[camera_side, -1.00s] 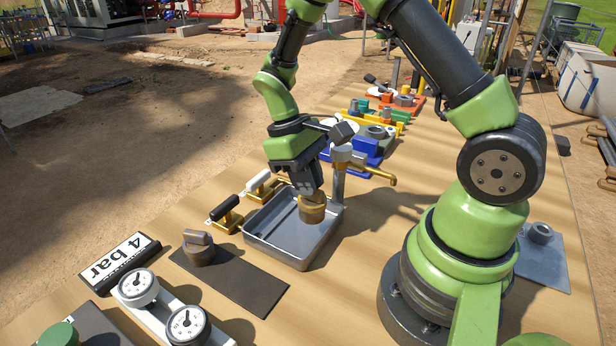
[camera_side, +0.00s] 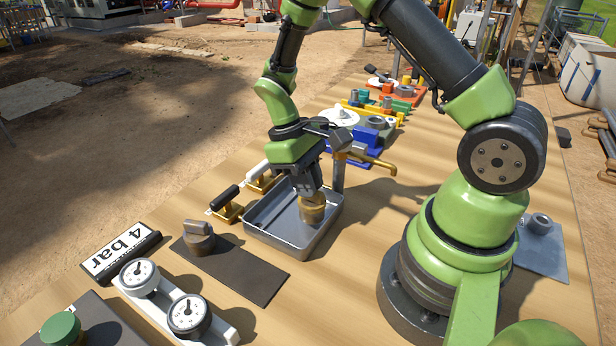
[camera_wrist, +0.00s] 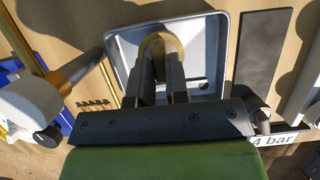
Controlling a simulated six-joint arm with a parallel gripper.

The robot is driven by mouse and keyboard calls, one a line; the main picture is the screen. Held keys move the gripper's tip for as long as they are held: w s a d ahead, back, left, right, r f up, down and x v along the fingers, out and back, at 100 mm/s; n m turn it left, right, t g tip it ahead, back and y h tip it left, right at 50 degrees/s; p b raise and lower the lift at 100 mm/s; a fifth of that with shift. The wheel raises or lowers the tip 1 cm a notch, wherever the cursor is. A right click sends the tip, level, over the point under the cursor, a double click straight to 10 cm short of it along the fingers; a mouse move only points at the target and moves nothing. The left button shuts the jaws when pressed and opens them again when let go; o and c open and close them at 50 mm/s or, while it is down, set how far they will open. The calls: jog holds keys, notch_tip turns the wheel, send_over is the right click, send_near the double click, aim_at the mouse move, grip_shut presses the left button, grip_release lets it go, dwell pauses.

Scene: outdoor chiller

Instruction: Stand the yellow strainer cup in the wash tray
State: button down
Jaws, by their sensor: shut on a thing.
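The yellow strainer cup (camera_side: 312,208) is a brassy yellow cup, upright inside the right part of the wash tray. My gripper (camera_side: 310,193) is shut on its upper part from above. In the wrist view the cup (camera_wrist: 158,42) shows as a brassy rim between the two fingers of my gripper (camera_wrist: 159,70). The wash tray (camera_side: 262,237) is a shallow grey metal tray on the wooden table, and it also shows in the wrist view (camera_wrist: 222,60). Whether the cup's base touches the tray floor I cannot tell.
Black and white-handled levers (camera_side: 226,205) stand left of the tray. A dark mat (camera_side: 235,275) with a grey-brown knobbed part (camera_side: 199,238) lies in front, near two gauges (camera_side: 165,295).

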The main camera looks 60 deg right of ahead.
jog(key=shift+f, duration=0.3)
jog(key=shift+f, duration=0.7)
jog(key=c, duration=0.6)
grip_release()
jog(key=shift+o, duration=0.2)
jog(key=shift+r, duration=0.1)
jog(key=v, duration=0.6)
jog(key=shift+w+r, duration=0.15)
jog(key=shift+r, duration=0.25)
